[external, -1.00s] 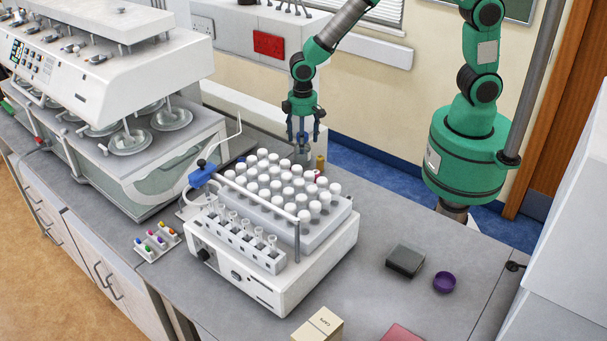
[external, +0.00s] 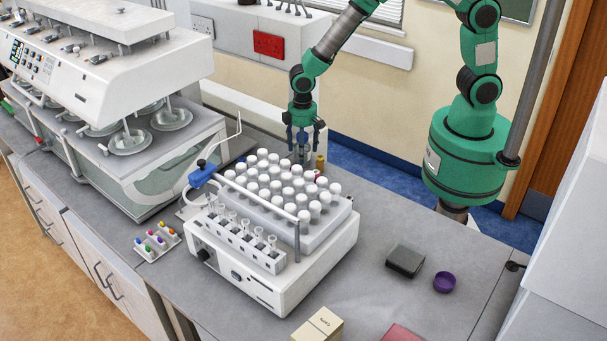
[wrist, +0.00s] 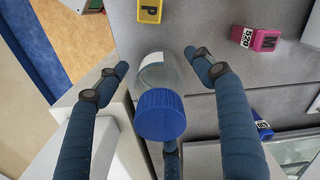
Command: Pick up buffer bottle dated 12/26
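A clear bottle with a blue cap (wrist: 160,115) is in the middle of the wrist view, seen from above its cap. A white label patch shows on its body, but no date can be read. My gripper (wrist: 158,62) is open, with blue fingers on both sides of the bottle and a third finger partly hidden behind the cap. I see gaps between the two side fingers and the bottle. In the external view my gripper (external: 304,148) points down behind the rack of white-capped vials, and the bottle is largely hidden there.
A yellow block-like item (wrist: 150,11), a pink one marked 520 (wrist: 262,39) and a blue one (wrist: 262,126) lie around the bottle. The white-capped vial rack (external: 322,235) stands in front of my gripper.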

